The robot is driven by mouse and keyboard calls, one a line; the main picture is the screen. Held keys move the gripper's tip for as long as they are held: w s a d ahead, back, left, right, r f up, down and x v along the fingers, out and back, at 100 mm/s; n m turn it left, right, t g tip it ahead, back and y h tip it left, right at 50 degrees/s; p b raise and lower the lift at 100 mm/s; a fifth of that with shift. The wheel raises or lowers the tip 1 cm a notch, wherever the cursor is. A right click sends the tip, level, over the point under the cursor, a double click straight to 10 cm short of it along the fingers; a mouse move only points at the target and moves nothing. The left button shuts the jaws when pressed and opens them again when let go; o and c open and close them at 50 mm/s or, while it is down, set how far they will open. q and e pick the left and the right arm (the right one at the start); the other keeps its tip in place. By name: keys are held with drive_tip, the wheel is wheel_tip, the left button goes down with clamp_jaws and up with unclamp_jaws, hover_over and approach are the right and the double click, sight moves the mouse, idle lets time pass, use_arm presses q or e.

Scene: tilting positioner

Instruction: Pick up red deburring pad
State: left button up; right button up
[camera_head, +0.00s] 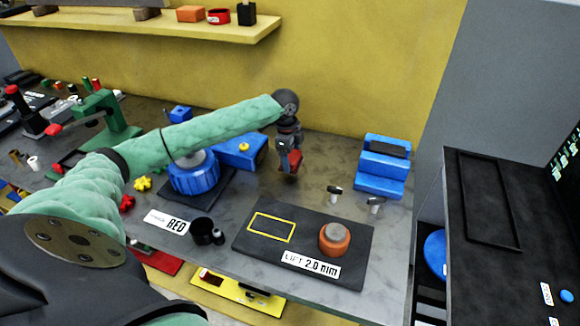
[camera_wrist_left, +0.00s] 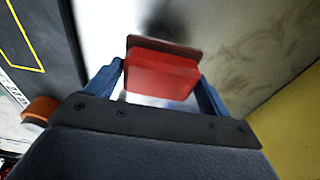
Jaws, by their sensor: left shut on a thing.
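The red deburring pad (camera_wrist_left: 162,76) is a red block with a darker red plate along one side. It sits between the two blue fingers of my left gripper (camera_wrist_left: 160,85) in the left wrist view. In the head view the pad (camera_head: 295,161) shows small and red below the wrist, and my left gripper (camera_head: 290,168) is shut on it near the back of the table. I cannot tell from these views whether the pad touches the table. My right gripper is not in view.
A black mat (camera_head: 345,235) with a yellow outline and an orange round piece (camera_head: 334,238) lies at front right. A blue stepped block (camera_head: 382,168) stands at right. A blue positioner (camera_head: 193,174) is left of the gripper. A black cup (camera_head: 203,230) stands near the front edge.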

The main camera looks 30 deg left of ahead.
use_arm(q)
drive_tip(key=s+d+r+b, duration=0.2)
drive_tip(key=d+r, duration=0.4)
drive_tip(key=d, duration=0.4)
drive_tip(key=shift+s+d+b, duration=0.15)
drive_tip(key=shift+s+b, duration=0.25)
drive_tip(key=shift+s, duration=0.45)
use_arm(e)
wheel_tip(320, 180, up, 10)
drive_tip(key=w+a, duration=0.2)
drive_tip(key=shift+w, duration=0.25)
use_arm(q)
drive_tip(key=shift+r, duration=0.1)
